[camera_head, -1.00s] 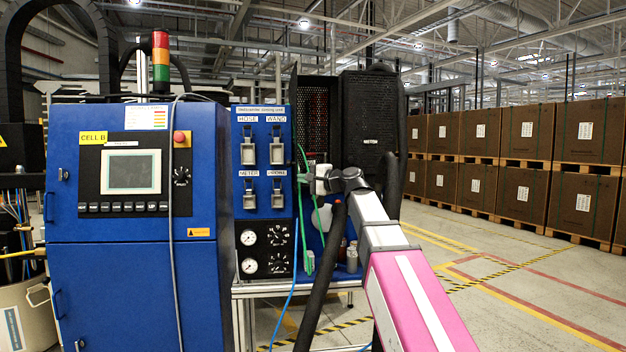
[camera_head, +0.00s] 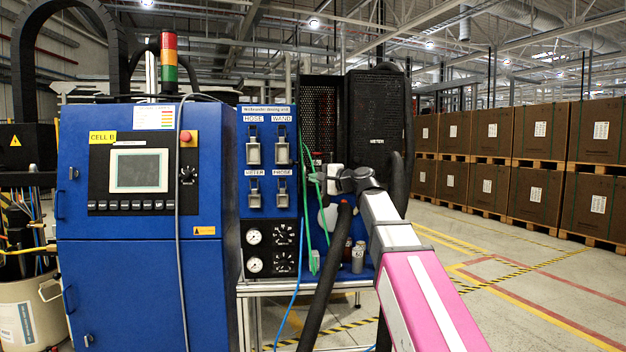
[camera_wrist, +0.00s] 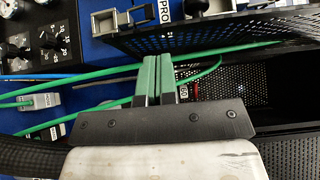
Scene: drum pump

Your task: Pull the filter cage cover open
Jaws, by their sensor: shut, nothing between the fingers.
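The filter cage (camera_head: 378,125) is a black perforated box at the upper middle of the head view. A narrower perforated panel (camera_head: 318,108), apparently its cover, stands left of it. In the wrist view a mesh panel (camera_wrist: 215,38) slants across the top, with a dark gap between it and the perforated cage wall (camera_wrist: 285,88). It seems to stand away from the cage, but I cannot tell how far. My gripper (camera_head: 342,181) is low in front of the cage. In the wrist view its green-padded fingers (camera_wrist: 155,65) are together and empty, near the mesh panel's lower edge.
Green hoses (camera_head: 313,200) hang close to my gripper and cross behind its fingers. A blue cabinet (camera_head: 130,260) and a panel with latches and gauges (camera_head: 268,215) stand left. Small cans (camera_head: 357,257) stand below my gripper. The aisle floor at right is clear.

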